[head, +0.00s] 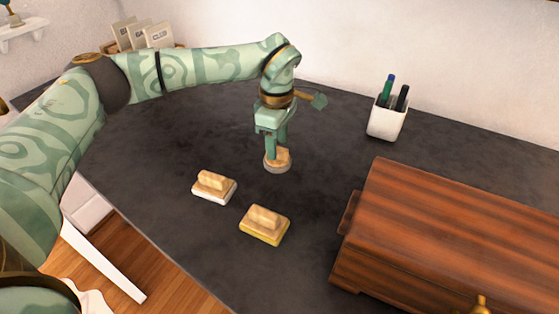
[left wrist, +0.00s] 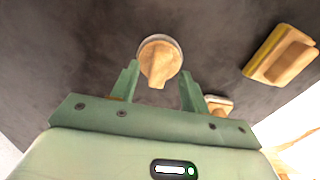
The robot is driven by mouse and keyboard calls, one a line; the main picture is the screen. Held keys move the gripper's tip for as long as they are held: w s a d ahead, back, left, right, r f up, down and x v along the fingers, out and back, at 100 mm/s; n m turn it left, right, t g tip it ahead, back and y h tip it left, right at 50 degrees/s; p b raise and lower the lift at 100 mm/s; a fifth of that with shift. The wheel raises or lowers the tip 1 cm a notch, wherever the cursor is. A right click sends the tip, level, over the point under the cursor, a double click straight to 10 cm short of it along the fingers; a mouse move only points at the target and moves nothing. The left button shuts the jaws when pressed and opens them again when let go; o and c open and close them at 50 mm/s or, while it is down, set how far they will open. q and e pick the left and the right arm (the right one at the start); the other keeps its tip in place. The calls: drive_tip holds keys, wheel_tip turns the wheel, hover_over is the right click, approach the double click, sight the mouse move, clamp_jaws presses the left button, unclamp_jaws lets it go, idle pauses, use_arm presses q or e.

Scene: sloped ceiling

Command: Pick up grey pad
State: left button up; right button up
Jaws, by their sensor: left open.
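The grey pad (head: 278,164) is a round pad with a wooden grip on top, standing on the dark tabletop. It also shows in the left wrist view (left wrist: 160,57), just ahead of and between the fingertips. My left gripper (head: 275,146) points down directly over it, its fingers open at the wooden grip. In the left wrist view my left gripper (left wrist: 160,76) has a finger on either side, with gaps visible to the grip. Whether the fingers touch it in the head view is unclear. My right gripper is not in view.
A white-bottomed pad (head: 213,187) and a yellow-bottomed pad (head: 265,225) lie nearer me on the dark table (head: 180,240). A wooden chest (head: 460,220) fills the right. A white pen cup (head: 386,120) stands at the back. The table left of the pads is clear.

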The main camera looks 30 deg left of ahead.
use_arm(q)
wheel_tip(320, 180, down, 3)
drive_tip(key=shift+w+r+b, duration=0.1)
drive_tip(key=shift+b, duration=0.2)
drive_tip(key=shift+r, duration=0.15)
clamp_jaws()
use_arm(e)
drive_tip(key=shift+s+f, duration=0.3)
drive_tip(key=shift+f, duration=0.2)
use_arm(q)
wheel_tip(320, 180, up, 10)
drive_tip(key=p, duration=0.4)
drive_tip(key=shift+p, duration=0.3)
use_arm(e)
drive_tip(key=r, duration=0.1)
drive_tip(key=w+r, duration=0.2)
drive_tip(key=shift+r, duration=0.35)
use_arm(q)
drive_tip(key=c, duration=1)
unclamp_jaws()
